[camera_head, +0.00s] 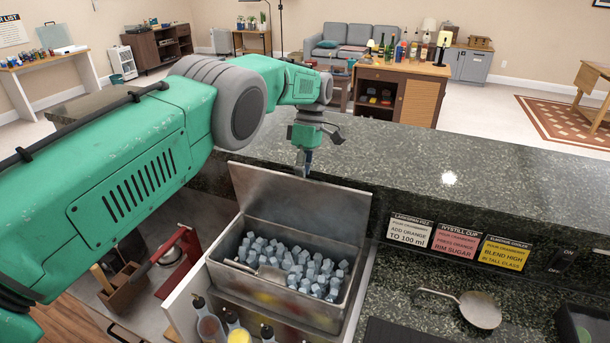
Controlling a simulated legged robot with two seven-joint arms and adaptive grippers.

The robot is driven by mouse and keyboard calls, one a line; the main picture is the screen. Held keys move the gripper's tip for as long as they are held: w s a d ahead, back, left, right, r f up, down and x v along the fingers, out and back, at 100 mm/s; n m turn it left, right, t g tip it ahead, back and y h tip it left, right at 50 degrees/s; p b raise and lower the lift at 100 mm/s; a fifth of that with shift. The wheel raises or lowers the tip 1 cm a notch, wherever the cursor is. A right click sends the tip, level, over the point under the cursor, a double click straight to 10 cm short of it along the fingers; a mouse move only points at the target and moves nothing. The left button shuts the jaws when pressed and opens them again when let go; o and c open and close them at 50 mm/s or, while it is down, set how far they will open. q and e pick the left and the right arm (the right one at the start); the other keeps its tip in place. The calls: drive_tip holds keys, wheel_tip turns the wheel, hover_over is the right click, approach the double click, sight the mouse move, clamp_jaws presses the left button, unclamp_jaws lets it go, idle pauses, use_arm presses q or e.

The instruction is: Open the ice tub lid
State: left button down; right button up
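The metal ice tub (344,311) is set into the counter at the lower middle, full of pale ice cubes (300,268) with a metal scoop (268,273) lying on them. Its lid (300,202) stands raised along the tub's back edge, so the tub is uncovered. My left gripper (306,160) points down at the lid's top edge, close to it. I cannot tell whether it touches the lid, or whether its fingers are open or shut. My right gripper is out of view.
A raised dark stone ledge (440,165) runs behind the tub. Bottles (238,335) stand in front of it. A strainer-like tool (480,310) lies on the counter to the right, below several recipe cards (456,243). A red-handled tool (178,262) is at the left.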

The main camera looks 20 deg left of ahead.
use_arm(q)
drive_tip(key=shift+w+a+r, duration=0.15)
drive_tip(key=shift+w+r, duration=0.3)
drive_tip(key=c, duration=1.6)
unclamp_jaws()
drive_tip(key=shift+s+r, duration=0.1)
drive_tip(key=shift+s, duration=0.35)
drive_tip(key=shift+w+r, duration=0.2)
wheel_tip(320, 180, up, 9)
drive_tip(key=shift+f, duration=0.2)
drive_tip(key=shift+r, duration=0.4)
